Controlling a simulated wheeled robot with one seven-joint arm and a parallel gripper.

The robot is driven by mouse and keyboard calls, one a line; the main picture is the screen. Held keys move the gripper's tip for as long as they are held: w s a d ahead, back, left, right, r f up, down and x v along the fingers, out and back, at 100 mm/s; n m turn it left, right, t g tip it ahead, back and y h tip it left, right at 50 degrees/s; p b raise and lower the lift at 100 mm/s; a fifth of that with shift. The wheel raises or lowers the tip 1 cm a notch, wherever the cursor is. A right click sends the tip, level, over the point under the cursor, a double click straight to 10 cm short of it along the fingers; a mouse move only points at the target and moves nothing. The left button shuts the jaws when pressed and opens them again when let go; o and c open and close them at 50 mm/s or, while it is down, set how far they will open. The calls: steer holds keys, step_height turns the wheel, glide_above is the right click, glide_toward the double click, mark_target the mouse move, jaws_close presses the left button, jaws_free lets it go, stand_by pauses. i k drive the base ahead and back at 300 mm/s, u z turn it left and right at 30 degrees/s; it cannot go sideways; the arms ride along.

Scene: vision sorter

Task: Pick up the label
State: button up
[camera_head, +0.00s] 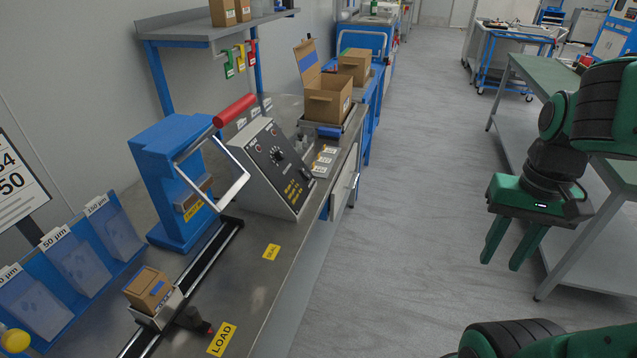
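Several small white labels (323,160) with dark print lie on the steel bench top, to the right of the sloped control box. I cannot tell which label the task names. My gripper (507,255) hangs over the aisle at the right, with its two green fingers pointing down and spread apart. It is open and empty, well away from the bench and all the labels.
On the steel bench (265,285) stand a blue press (170,180) with a red-handled lever, a control box (273,165) and a small carton (149,289) in a holder on a rail. An open carton (327,100) stands behind. The grey aisle (400,200) is clear; a green-topped table (545,75) is at right.

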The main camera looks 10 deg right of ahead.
mark_target(316, 169)
steer(key=k, duration=0.95)
steer(key=z, duration=0.5)
steer(key=i, duration=0.75)
steer(key=z, duration=0.55)
steer(key=i, duration=1.1)
steer(key=u, duration=0.75)
steer(key=i, duration=0.65)
steer(key=u, duration=0.55)
